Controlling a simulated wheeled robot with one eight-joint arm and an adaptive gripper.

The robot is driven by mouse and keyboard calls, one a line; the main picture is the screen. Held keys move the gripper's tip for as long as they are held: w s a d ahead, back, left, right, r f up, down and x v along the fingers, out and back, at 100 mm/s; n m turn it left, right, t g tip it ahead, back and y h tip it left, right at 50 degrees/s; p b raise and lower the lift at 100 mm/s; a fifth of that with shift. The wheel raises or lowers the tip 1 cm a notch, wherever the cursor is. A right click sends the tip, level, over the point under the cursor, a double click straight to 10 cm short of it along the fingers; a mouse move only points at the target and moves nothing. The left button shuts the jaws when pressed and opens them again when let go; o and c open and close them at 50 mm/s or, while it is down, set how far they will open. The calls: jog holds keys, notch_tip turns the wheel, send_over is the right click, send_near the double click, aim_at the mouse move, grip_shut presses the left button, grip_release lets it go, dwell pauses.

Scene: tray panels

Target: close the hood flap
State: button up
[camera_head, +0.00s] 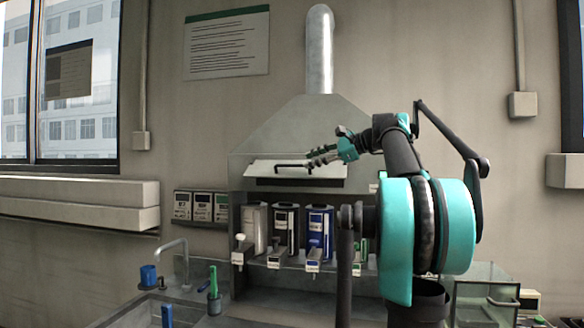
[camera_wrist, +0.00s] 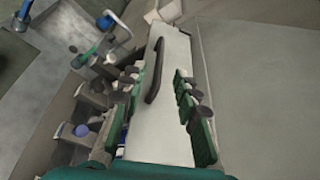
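The hood flap (camera_head: 262,172) is a pale panel at the front of the grey metal hood. It stands raised and tilted outward above a dark gap. Its dark bar handle (camera_head: 290,166) lies across its face. My gripper (camera_head: 322,158) is at the right part of the flap, near the handle's right end. In the wrist view the flap (camera_wrist: 165,118) runs between my spread green fingers (camera_wrist: 160,82), and the black handle (camera_wrist: 155,72) lies between them, apart from both. I see no contact with the flap or handle.
Below the hood stand several dispensers, including a blue one (camera_head: 319,228). A sink with a curved tap (camera_head: 172,246) and a blue cup (camera_head: 148,275) is at the left. A glass box (camera_head: 485,300) stands at the lower right.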

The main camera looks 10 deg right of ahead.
aim_at(292, 166)
jog(key=x, duration=0.8)
jog(key=shift+a+f, duration=0.1)
jog(key=shift+c, duration=0.6)
grip_shut()
